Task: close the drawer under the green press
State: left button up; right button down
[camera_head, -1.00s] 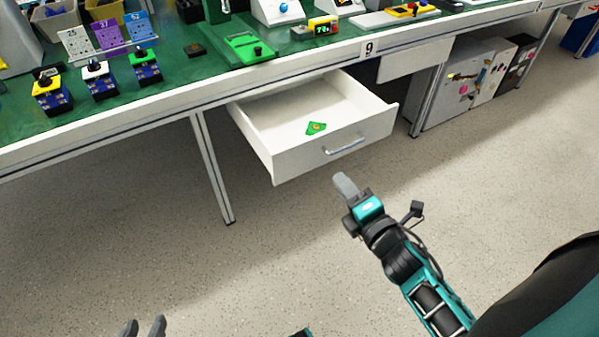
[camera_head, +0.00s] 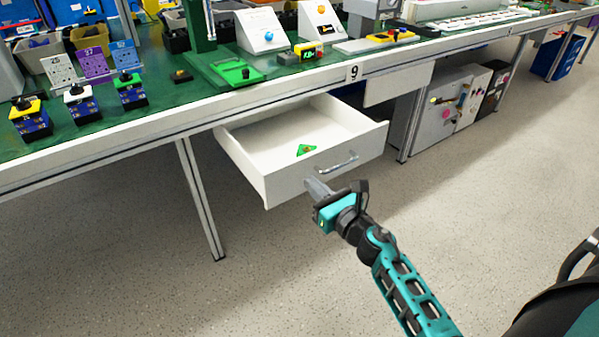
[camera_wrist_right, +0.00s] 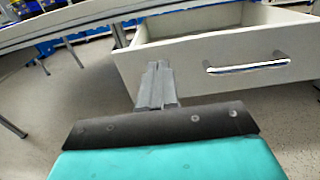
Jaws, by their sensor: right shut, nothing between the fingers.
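The white drawer (camera_head: 283,184) hangs open under the bench, below the green press (camera_head: 235,72). A small green triangular piece (camera_head: 306,150) lies inside it, and a metal handle (camera_head: 337,163) is on its front. My right gripper (camera_head: 310,183) is shut and empty, its fingertips close to the lower front of the drawer, left of the handle. In the right wrist view the closed fingers (camera_wrist_right: 157,78) overlap the left part of the drawer front (camera_wrist_right: 215,55), with the handle (camera_wrist_right: 247,66) to their right. I cannot tell whether they touch. My left gripper is not in view.
The green-topped bench (camera_head: 100,150) carries several coloured switch blocks (camera_head: 80,102), a timer (camera_head: 308,51) and sloped button boxes (camera_head: 262,31). A bench leg (camera_head: 200,200) stands left of the drawer and a cabinet (camera_head: 440,110) stands to its right. The floor in front is clear.

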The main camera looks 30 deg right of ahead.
aim_at(292, 165)
jog(key=w, duration=0.6)
jog(key=shift+a, duration=0.25)
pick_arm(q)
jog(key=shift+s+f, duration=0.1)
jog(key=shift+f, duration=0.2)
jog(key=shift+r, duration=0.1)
